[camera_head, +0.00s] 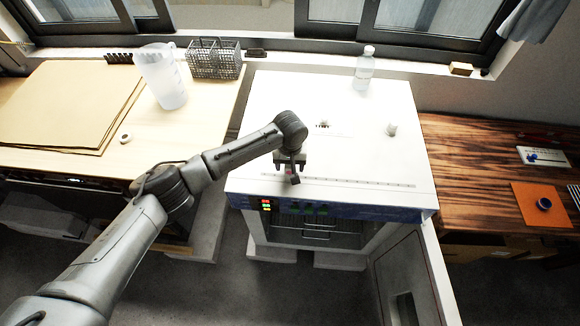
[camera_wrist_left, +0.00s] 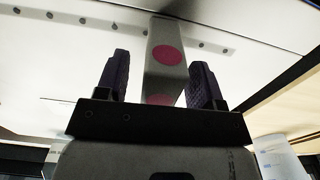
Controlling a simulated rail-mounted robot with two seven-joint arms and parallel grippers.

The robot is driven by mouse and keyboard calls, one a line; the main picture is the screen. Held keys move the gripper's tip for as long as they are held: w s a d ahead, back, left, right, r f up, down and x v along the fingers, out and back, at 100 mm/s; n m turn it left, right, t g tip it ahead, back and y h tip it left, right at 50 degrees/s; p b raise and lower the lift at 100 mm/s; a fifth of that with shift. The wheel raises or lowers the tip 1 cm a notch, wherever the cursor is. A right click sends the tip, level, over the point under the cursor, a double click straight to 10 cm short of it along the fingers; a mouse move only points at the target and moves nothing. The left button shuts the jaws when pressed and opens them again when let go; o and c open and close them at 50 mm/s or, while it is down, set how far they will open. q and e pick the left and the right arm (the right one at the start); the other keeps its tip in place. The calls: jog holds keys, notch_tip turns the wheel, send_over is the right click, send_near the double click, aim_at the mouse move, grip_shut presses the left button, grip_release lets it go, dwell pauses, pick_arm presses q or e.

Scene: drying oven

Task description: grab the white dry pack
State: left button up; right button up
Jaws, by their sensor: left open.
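The white dry pack (camera_wrist_left: 176,32) shows in the left wrist view as a pale upright box shape with magenta round spots. It stands between the two dark fingers of my left gripper (camera_wrist_left: 161,72), with visible gaps on both sides. The gripper is open. In the head view my left gripper (camera_head: 291,168) is low over the front part of the white oven top, and it hides most of the pack there. Whether the pack touches the oven top is hard to tell. My right gripper is in neither view.
The drying oven (camera_head: 350,130) has a wide, mostly bare top with a bottle (camera_head: 364,68) at the back and a small white knob (camera_head: 391,129). A jug (camera_head: 163,78) and wire basket (camera_head: 215,60) stand on the left table. A wooden table (camera_head: 470,170) is at right.

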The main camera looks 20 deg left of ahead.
pick_arm(q)
jog(key=c, duration=1)
jog(key=shift+r, duration=0.1)
jog(key=shift+c, duration=0.2)
